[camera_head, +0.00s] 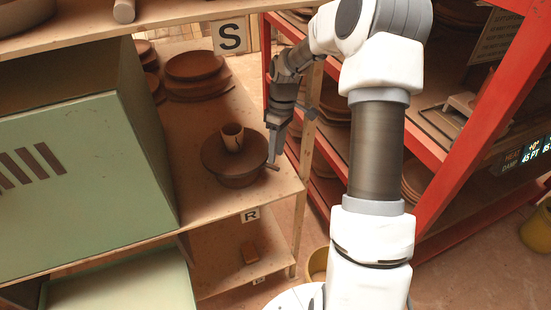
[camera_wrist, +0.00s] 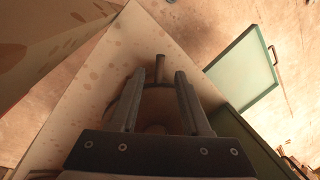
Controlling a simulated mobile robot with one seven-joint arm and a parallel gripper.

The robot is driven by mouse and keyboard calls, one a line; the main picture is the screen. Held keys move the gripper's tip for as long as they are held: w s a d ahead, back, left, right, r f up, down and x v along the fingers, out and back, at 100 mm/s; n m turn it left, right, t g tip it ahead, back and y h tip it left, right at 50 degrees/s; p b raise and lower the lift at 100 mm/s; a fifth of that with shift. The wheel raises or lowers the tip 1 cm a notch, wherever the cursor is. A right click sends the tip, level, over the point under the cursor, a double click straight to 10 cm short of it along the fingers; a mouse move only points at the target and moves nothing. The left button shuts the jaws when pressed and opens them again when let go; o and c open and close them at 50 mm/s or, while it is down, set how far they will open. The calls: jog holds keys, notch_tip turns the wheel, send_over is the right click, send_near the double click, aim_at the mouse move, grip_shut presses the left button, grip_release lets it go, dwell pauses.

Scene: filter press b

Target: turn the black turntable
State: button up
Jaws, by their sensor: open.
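The turntable (camera_head: 212,160) looks dark brown rather than black. It is a round disc on a thicker round base, near the front right corner of a wooden shelf. A small cup (camera_head: 232,136) with a dark mark stands on it. A short peg (camera_head: 273,167) sticks out at its right edge. My gripper (camera_head: 272,158) points down at that edge, close to the peg. In the wrist view my gripper (camera_wrist: 160,73) is open, and the peg (camera_wrist: 159,66) shows between and just beyond the fingertips. Whether a finger touches it, I cannot tell. Part of the disc is hidden behind the fingers.
A green box (camera_head: 60,150) stands left of the turntable. Stacked brown plates (camera_head: 195,68) lie behind it, near an "S" sign (camera_head: 230,38). A red rack (camera_head: 345,165) stands close on the right. The shelf's front edge (camera_head: 250,215) is near.

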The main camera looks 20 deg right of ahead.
jog(key=r, duration=0.4)
jog(key=shift+w+d, duration=0.25)
jog(key=shift+d, duration=0.05)
jog(key=shift+c, duration=0.2)
